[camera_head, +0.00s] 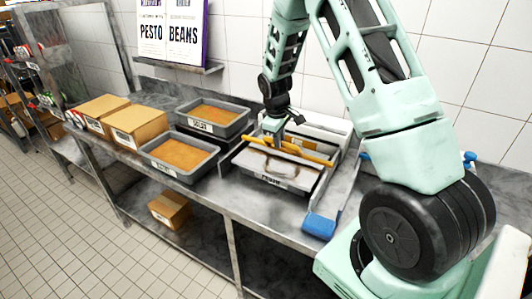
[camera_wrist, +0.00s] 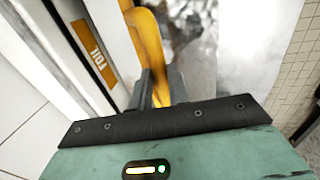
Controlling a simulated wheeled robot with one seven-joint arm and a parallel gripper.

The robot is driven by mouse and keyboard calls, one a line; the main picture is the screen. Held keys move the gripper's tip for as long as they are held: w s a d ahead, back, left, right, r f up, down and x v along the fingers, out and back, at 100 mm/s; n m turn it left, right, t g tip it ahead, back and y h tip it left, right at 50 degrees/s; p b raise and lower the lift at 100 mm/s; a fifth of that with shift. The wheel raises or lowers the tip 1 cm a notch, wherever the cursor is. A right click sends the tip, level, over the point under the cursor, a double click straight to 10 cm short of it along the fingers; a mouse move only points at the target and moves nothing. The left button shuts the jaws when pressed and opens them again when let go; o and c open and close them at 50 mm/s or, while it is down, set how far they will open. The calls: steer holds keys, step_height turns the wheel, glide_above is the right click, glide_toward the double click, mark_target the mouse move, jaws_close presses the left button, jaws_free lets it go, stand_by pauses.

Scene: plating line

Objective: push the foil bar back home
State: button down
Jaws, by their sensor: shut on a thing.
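The yellow foil bar (camera_head: 302,154) lies across the near side of the pale foil dispenser (camera_head: 322,124) on the counter. In the wrist view the yellow bar (camera_wrist: 147,42) runs up from between my fingers, beside the white dispenser face with its orange FOIL label (camera_wrist: 92,52). My gripper (camera_head: 276,139) is shut on the bar, with the two dark fingers (camera_wrist: 160,88) on either side of it. A grey labelled tray (camera_head: 262,178) stands below the bar, its top covered with crumpled foil (camera_head: 290,172).
Two grey trays of orange food, one nearer (camera_head: 163,171) and one farther (camera_head: 238,127), stand left of the dispenser. Cardboard boxes (camera_head: 138,122) are farther left. A blue-ended item (camera_head: 319,226) lies at the counter's front edge, right of the covered tray. A wall shelf (camera_head: 178,64) holds books.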

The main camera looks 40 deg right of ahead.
mark_target(293, 123)
steer(key=w+d, duration=0.1)
steer(key=d, duration=0.2)
steer(key=w+d, duration=0.1)
steer(key=d, duration=0.3)
steer(key=w+d, duration=0.1)
steer(key=d, duration=0.2)
steer(key=shift+w+d+r, duration=0.1)
steer(key=shift+w+d, duration=0.2)
steer(key=shift+w, duration=0.1)
steer(key=c, duration=1.3)
jaws_free()
steer(key=shift+d, duration=0.1)
steer(key=a+r+b, duration=0.1)
steer(key=r, duration=0.4)
steer(key=a+r+b, duration=0.1)
steer(key=r+b, duration=0.1)
steer(key=r, duration=0.4)
steer(key=s+a+r+b, duration=0.1)
steer(key=r, duration=0.5)
steer(key=shift+a, duration=0.15)
